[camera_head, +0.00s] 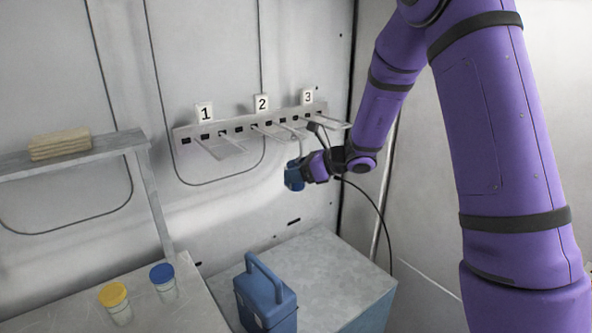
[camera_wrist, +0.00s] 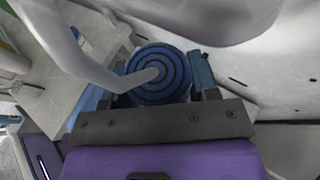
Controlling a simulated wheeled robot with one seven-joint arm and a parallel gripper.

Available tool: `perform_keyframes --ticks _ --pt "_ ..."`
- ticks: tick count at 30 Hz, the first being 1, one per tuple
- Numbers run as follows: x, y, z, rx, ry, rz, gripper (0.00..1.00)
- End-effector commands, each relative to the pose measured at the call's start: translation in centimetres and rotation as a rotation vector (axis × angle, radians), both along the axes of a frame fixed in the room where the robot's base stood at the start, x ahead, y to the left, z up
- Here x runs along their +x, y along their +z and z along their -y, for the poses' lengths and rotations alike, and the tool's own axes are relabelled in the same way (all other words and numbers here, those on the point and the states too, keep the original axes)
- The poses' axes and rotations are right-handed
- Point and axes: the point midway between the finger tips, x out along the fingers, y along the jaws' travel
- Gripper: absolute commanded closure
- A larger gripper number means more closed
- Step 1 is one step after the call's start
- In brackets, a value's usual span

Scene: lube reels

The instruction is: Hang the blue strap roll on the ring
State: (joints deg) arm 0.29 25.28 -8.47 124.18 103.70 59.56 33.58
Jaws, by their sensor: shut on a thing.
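The blue strap roll (camera_head: 292,179) is held up below the wall rail, under the number 3 part. In the wrist view the roll (camera_wrist: 137,94) faces the camera as a disc of dark and blue rings. My gripper (camera_head: 304,174) is shut on the roll, with a finger on either side in the wrist view (camera_wrist: 157,82). A pale curved rod (camera_wrist: 62,38) crosses the wrist view, its end overlapping the roll's centre. Whether it enters the roll or lies in front, I cannot tell. In the head view the pale rod (camera_head: 299,141) hangs down to the roll. No closed ring is clearly visible.
The rail (camera_head: 187,131) carries number tags 1, 2 and 3 and flat brackets (camera_head: 222,149). Yellow-lidded (camera_head: 114,295) and blue-lidded (camera_head: 162,274) jars stand left. A shelf (camera_head: 110,141) holds tan cloths (camera_head: 60,144).

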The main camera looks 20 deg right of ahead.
Motion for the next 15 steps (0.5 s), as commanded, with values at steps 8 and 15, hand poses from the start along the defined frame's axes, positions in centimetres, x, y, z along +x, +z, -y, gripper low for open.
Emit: perform_keyframes --ticks 8,15 --pt "0.00 0.03 -0.02 0.000 0.000 0.000 0.16" --pt "-0.03 0.02 0.02 0.000 0.000 0.000 0.16"
